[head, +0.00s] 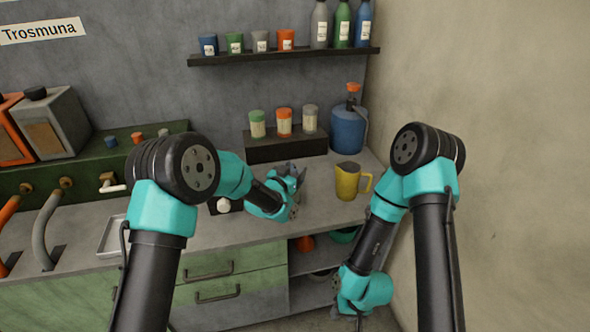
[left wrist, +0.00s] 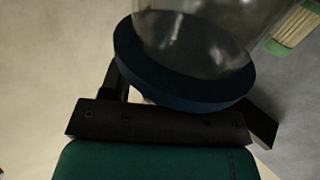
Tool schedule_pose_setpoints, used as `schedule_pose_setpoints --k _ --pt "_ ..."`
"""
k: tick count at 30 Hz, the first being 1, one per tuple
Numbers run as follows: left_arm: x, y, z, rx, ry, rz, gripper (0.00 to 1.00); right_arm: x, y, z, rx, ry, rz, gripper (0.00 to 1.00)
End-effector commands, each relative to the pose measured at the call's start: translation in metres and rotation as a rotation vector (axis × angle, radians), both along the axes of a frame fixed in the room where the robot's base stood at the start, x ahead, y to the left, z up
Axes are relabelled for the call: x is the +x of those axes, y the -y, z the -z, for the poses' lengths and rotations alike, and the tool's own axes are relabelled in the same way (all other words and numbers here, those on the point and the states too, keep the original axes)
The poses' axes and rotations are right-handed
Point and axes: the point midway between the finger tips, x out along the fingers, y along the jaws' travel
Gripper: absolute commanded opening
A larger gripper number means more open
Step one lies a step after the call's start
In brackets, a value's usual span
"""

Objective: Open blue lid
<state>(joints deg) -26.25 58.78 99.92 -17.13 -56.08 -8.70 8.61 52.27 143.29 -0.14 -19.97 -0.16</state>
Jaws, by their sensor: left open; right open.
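In the left wrist view a dark blue lid (left wrist: 150,72) sits on a clear jar (left wrist: 195,35), which appears upside down in that picture. My left gripper (left wrist: 190,105) is open, with one finger on each side of the lid. I cannot tell whether the fingers touch it. In the head view my left gripper (head: 290,172) is over the counter, in front of the dark riser, and I cannot make out the blue-lidded jar there. My right gripper (head: 359,321) hangs low in front of the open shelves, open, its fingertips mostly cut off by the frame edge.
Jars with green (head: 256,116), orange (head: 283,113) and grey (head: 310,110) lids stand on the riser (head: 287,150). A yellow jug (head: 347,182) and blue canister (head: 348,130) stand to its right. A white knob (head: 223,205) is left of my left gripper.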

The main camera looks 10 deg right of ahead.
Motion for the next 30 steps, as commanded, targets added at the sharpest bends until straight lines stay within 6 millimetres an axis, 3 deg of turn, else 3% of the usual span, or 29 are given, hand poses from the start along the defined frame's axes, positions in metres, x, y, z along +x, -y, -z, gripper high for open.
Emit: schedule_pose_setpoints --k 11,30 --pt "0.0046 0.0046 0.0002 0.001 -0.001 0.000 0.56 0.0000 0.0000 0.0000 0.000 0.000 0.000 0.43" --pt "0.0045 0.0044 0.0000 0.000 0.000 0.000 0.00 0.0000 0.0000 0.0000 0.000 0.000 0.000 0.43"
